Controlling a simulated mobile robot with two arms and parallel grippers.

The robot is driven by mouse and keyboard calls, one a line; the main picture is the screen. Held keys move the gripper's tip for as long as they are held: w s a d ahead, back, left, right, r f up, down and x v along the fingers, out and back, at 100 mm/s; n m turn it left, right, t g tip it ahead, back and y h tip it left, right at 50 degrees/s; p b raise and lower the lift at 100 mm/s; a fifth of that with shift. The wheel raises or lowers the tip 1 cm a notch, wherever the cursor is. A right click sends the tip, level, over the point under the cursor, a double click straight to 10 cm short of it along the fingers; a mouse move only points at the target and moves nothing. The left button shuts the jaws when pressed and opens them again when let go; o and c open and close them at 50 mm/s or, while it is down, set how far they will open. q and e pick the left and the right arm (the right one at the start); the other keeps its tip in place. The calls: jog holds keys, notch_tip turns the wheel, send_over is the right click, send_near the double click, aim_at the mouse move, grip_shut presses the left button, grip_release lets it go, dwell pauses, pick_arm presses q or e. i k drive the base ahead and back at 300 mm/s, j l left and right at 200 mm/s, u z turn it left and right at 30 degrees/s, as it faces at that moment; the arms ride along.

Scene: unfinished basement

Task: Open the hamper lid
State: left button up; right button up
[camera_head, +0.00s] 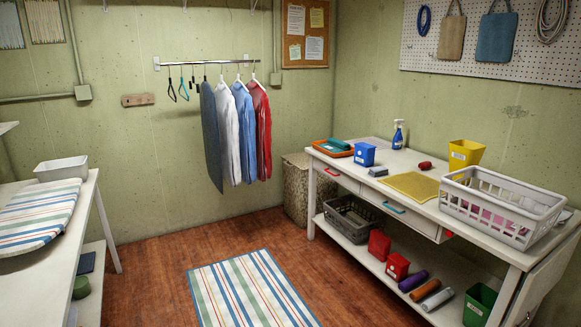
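The hamper (299,200) looks like a tall, beige, speckled basket and stands on the floor in the back corner. Its flat top, the lid (296,160), seems to lie shut. The white workbench hides the hamper's right side. The hanging red shirt is just to the left of the hamper. Neither of my grippers is in view.
A striped rug (250,290) lies on the open wooden floor. A white table (85,215) stands left. Clothes hang from a wall rail (205,62).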

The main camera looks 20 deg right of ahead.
aim_at(300, 161)
jog(key=i+l+z, duration=0.15)
jog(key=i+z, duration=0.15)
jog(key=i, duration=0.2)
jog(key=i+l+z, duration=0.1)
jog(key=i+z, duration=0.15)
jog(key=i, duration=0.25)
jog(key=i+l, duration=0.1)
jog(key=i, duration=1)
jog(key=i+l, duration=0.1)
jog(key=i, duration=1)
